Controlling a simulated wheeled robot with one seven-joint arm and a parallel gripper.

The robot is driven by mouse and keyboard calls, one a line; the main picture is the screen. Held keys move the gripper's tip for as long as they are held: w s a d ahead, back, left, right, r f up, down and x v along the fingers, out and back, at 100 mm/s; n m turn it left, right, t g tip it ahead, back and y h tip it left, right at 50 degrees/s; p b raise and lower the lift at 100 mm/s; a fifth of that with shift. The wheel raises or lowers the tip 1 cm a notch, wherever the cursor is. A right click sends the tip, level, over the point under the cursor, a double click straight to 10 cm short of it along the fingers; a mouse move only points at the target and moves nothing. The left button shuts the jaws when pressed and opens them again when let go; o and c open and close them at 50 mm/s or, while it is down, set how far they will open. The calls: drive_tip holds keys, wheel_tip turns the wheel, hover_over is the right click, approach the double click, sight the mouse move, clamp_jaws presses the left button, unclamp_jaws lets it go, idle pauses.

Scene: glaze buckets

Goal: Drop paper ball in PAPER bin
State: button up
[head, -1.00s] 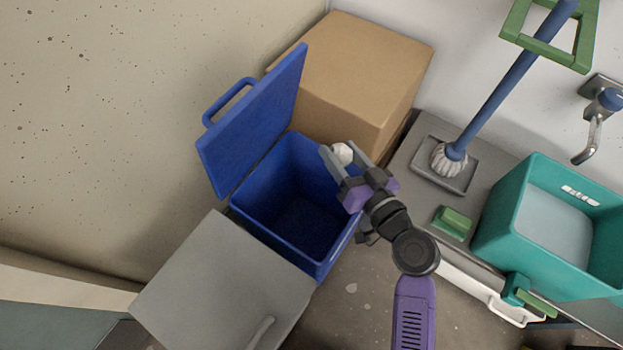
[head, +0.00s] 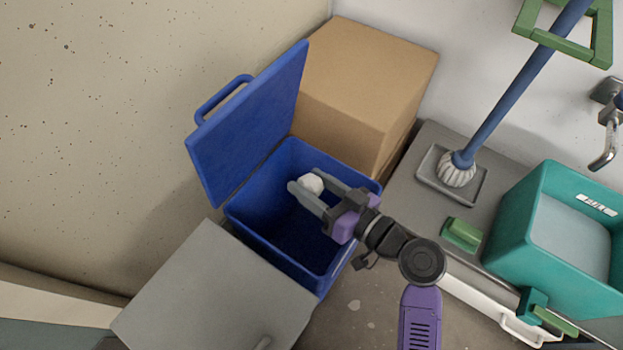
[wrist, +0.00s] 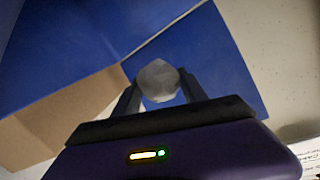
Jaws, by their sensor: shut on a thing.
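A white paper ball (head: 311,184) is held between the fingertips of my gripper (head: 308,190), which is shut on it. The ball also shows in the wrist view (wrist: 158,80), between the two dark fingers. In the head view, the ball and fingers appear over the opening of the blue bin (head: 283,255). The bin's lid (head: 250,125) stands open on the left. I see no label on the blue bin in these views. Part of the bin's right rim is hidden behind my gripper.
A cardboard box (head: 365,75) stands behind the bin. A grey lidded bin (head: 215,295) adjoins it at the front left. To the right are a mop (head: 456,172) on a tray, a green block (head: 462,234) and a teal bucket (head: 520,230).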

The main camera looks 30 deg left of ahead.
sight(320, 194)
drive_tip(key=shift+f, duration=0.5)
drive_tip(key=o, duration=1.4)
drive_tip(key=shift+c, duration=0.2)
drive_tip(key=shift+d+r, duration=0.1)
drive_tip(key=p+v, duration=0.1)
drive_tip(key=v, duration=0.6)
drive_tip(key=shift+s+d+p, duration=0.15)
drive_tip(key=shift+d+p, duration=0.1)
drive_tip(key=shift+p, duration=0.15)
